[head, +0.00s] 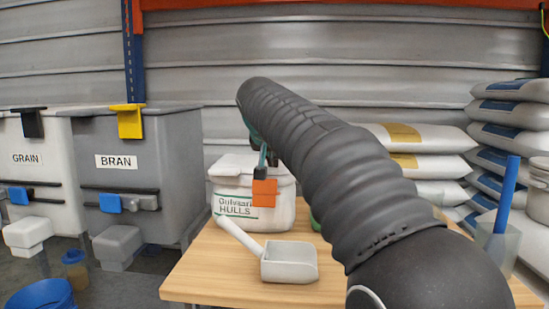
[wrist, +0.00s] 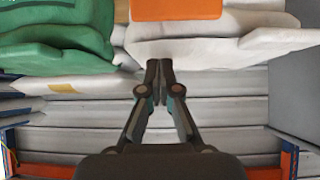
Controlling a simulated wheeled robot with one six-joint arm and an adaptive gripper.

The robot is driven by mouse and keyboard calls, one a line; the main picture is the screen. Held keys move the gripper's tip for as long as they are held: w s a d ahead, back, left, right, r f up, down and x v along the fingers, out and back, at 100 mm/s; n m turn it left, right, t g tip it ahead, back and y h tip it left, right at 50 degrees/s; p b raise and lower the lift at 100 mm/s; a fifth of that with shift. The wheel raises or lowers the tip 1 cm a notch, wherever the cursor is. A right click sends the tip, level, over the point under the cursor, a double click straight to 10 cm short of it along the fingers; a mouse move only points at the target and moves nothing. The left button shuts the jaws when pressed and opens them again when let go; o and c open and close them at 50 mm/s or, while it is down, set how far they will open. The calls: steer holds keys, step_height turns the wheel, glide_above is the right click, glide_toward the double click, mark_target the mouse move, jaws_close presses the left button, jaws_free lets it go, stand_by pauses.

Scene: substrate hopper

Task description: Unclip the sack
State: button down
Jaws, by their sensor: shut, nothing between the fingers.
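A white sack (head: 228,194) with green and black lettering that includes "HULLS" stands on the wooden table, its top folded over. An orange clip (head: 264,193) shows in front of the sack's upper part in the head view. In the wrist view the orange clip (wrist: 178,8) lies at the top edge, against the white sack (wrist: 215,50). My gripper (wrist: 158,68) is shut and empty, its fingertips just short of the clip and close to the sack's edge. In the head view my gripper (head: 261,172) appears just above the clip, partly hidden by my arm.
A white scoop (head: 290,262) lies on the table (head: 210,275) in front of the sack. A green sack (wrist: 65,45) stands beside the white one. GRAIN (head: 30,160) and BRAN (head: 150,160) bins stand left. Stacked sacks (head: 425,140) stand at right, near a clear container (head: 497,245).

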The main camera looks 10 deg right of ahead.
steer(key=shift+w+d+f, duration=0.1)
steer(key=shift+w+f, duration=0.05)
steer(key=shift+w, duration=0.2)
step_height(320, 180, up, 4)
steer(key=w+p, duration=0.1)
steer(key=p, duration=0.4)
steer(key=s+a+b, duration=0.2)
steer(key=s, duration=0.7)
steer(key=shift+s+a, duration=0.15)
steer(key=shift+s, duration=0.05)
steer(key=shift+f, duration=0.1)
